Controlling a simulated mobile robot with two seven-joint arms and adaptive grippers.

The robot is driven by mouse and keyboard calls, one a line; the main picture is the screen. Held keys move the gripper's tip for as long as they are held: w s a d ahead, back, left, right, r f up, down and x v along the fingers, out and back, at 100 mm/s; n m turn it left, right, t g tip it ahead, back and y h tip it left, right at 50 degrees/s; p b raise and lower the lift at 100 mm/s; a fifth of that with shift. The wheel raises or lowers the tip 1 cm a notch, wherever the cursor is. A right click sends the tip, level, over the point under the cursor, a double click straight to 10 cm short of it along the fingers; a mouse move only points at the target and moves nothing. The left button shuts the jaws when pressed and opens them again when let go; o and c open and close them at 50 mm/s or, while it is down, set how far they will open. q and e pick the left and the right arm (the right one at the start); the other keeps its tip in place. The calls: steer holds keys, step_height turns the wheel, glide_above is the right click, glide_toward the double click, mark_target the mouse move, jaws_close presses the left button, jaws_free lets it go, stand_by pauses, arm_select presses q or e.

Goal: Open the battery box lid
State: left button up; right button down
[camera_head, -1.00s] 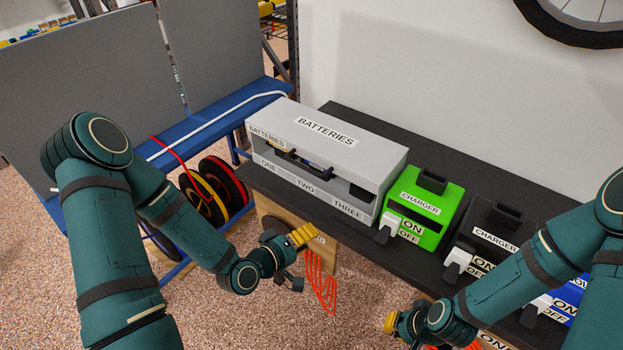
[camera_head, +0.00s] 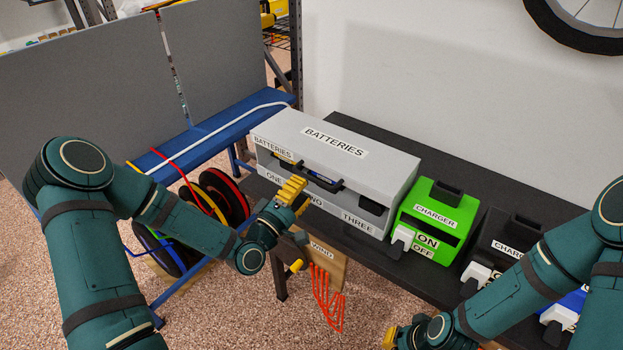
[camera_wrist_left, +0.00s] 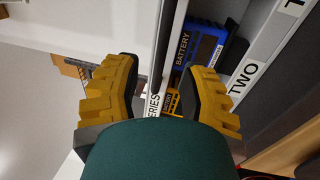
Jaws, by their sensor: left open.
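The grey battery box lid (camera_head: 372,154), labelled BATTERIES, lies over the box (camera_head: 355,222), whose front is labelled ONE, TWO, THREE. A black handle (camera_head: 322,181) is at the lid's front edge. A gap below the lid shows batteries inside. My left gripper (camera_head: 299,226) is open and empty in front of the box's left part, below the handle, and hides part of the front labels. In the left wrist view its yellow fingers (camera_wrist_left: 158,82) are spread, with a blue battery (camera_wrist_left: 198,48) beyond them. My right gripper (camera_head: 391,338) shows only partly at the bottom edge.
A green charger (camera_head: 428,215) stands right of the box on the dark bench (camera_head: 395,133), with a black charger (camera_head: 510,232) beyond it. Cable reels (camera_head: 222,196) and a blue frame are at the left. Orange cords (camera_head: 326,300) hang below the bench.

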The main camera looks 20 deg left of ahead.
mark_target(311, 177)
arm_select(q)
steer(key=shift+x, duration=2.2)
steer(key=shift+f, duration=0.1)
jaws_close()
